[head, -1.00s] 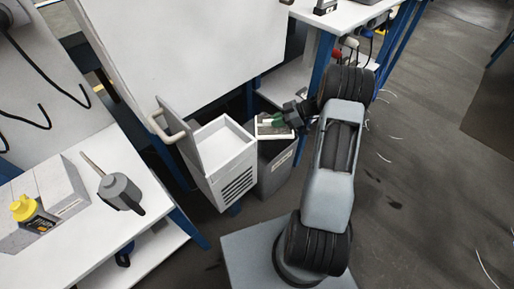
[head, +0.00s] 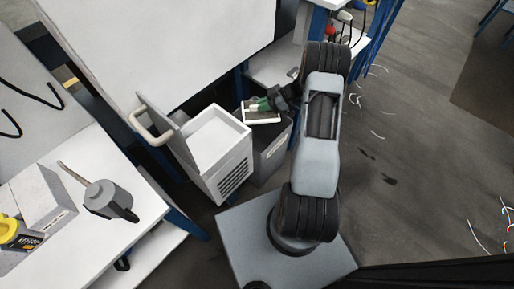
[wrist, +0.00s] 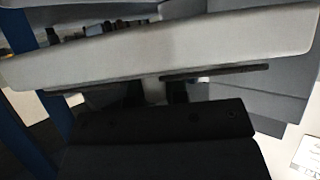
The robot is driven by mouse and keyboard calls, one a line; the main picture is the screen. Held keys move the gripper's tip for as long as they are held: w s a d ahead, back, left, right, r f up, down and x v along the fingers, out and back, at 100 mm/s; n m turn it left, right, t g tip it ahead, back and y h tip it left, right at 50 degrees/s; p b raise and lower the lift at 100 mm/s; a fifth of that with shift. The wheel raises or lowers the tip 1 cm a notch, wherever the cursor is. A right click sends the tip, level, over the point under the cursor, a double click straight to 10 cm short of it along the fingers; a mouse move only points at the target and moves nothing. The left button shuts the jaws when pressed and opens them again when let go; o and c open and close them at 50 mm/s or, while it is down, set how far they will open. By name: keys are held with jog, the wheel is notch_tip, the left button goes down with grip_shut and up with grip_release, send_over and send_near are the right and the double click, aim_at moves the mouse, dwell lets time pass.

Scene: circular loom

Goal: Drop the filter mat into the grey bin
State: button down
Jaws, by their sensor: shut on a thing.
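My gripper (head: 264,104), with green at its fingertips, is shut on the filter mat (head: 262,121), a flat pale-edged piece. In the head view the mat appears over the mouth of the grey bin (head: 273,150), overlapping its rim. Its exact height above the bin cannot be told. In the wrist view a long pale grey edge, likely the mat (wrist: 180,42), runs across in front of the dark gripper. The inside of the bin is mostly hidden by the mat and the gripper.
A white open-topped box with a vented side (head: 222,160) and raised lid stands just left of the bin. Open floor (head: 420,150) lies right.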

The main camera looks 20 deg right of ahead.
jog(key=shift+f, duration=0.1)
jog(key=c, duration=1.1)
grip_release()
jog(key=shift+o, duration=0.2)
jog(key=p+v, duration=0.2)
jog(key=v, duration=1.1)
jog(key=shift+d, duration=0.4)
jog(key=shift+s, duration=0.1)
